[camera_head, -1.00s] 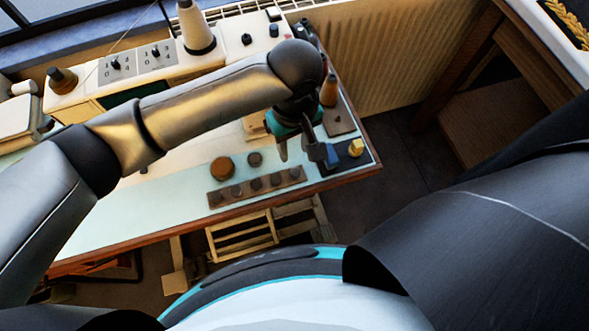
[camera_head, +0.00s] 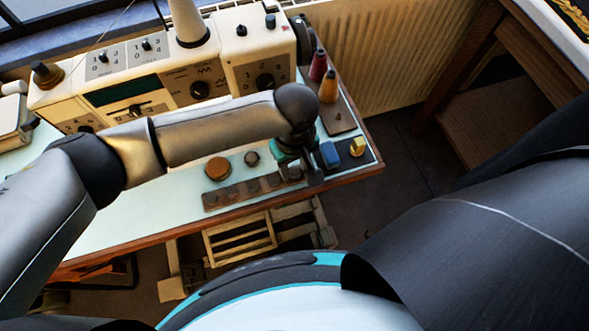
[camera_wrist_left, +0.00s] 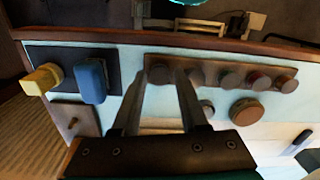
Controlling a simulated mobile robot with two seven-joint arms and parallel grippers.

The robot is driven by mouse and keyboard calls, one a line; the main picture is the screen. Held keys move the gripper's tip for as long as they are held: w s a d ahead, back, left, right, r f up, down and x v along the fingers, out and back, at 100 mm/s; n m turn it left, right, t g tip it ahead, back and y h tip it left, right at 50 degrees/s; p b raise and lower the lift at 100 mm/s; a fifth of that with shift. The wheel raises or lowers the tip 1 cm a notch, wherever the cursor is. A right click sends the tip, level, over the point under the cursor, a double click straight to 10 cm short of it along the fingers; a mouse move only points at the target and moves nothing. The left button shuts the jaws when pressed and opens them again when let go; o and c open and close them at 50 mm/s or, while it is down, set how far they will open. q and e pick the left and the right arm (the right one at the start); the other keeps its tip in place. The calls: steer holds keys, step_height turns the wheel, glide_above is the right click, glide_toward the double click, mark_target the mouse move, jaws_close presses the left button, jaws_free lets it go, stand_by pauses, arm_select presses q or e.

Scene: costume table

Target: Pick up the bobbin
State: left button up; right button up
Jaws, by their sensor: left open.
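Several small dark round bobbins sit in a row on a brown strip holder (camera_head: 209,201) near the table's front edge. In the left wrist view the end bobbin (camera_wrist_left: 159,73) of the row on the holder (camera_wrist_left: 212,64) appears between the fingertips. My left gripper (camera_head: 304,174) points down at the right end of the holder and is open. It also shows in the left wrist view (camera_wrist_left: 162,84) with its fingers spread and nothing clasped. Whether the fingers touch the bobbin cannot be told. My right gripper is not in view.
A blue block (camera_head: 330,155) and a yellow piece (camera_head: 357,147) stand on a dark pad right of the gripper. A brown round piece (camera_head: 217,169) and a small dark one (camera_head: 251,158) lie behind the holder. Thread cones (camera_head: 328,88) and a sewing machine (camera_head: 168,82) stand further back.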

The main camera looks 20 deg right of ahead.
arm_select(q)
jaws_close()
stand_by(0.3)
steer(key=shift+r, duration=0.15)
step_height(320, 180, up, 20)
steer(key=p, duration=0.5)
steer(key=shift+p, duration=0.35)
